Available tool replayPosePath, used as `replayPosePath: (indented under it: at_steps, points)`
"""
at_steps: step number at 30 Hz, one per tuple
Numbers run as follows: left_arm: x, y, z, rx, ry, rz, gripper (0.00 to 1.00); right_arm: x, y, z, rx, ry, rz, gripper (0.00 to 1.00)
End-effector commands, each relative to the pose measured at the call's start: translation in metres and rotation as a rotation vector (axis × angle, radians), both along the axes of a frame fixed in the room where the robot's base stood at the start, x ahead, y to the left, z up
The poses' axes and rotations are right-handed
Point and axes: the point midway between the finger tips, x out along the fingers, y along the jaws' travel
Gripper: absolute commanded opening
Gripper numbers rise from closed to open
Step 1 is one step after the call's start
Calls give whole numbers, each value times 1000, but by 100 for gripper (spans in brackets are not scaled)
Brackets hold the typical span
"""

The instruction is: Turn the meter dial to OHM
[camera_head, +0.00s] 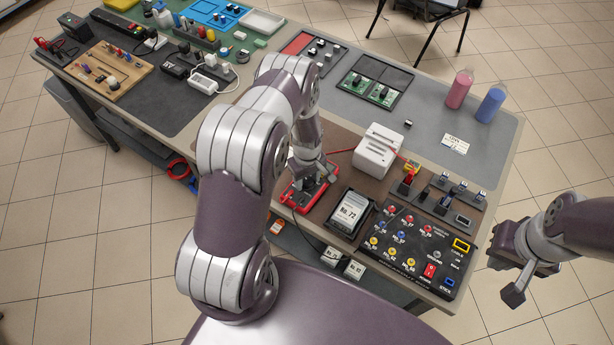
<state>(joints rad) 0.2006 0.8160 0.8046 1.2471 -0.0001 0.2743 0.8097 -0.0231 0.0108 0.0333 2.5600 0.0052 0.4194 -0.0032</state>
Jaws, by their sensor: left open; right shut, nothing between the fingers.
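The meter (291,199) is a red-framed device lying on the brown mat near the table's front edge. My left gripper (311,184) is open and points down right over the meter. Its fingers and wrist cover most of the meter's face, so I cannot see the dial or its setting. I cannot tell whether the fingers touch the dial. My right gripper (515,294) is shut and empty, out past the table's right edge over the floor.
Pink (459,89) and blue (490,104) bottles stand at the back right. The grey mat before them is mostly clear.

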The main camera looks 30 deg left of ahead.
Motion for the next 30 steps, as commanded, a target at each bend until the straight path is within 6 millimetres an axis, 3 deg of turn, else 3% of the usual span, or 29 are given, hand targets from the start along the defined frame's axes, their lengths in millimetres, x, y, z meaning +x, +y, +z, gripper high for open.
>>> replayPosePath:
  at_steps: [2,6,19,30]
  points:
    - [0,0,0,0,0,0,49,0,0,0,0,0,0,0]
    - [0,0,0,0,0,0,8,0,0,0,0,0,0,0]
    - [1,0,0,1,-3,-74,8,0,0,-6,0,0,0,0]
    - [1,0,-2,0,-1,-375,8,0,0,-22,0,0,0,0]
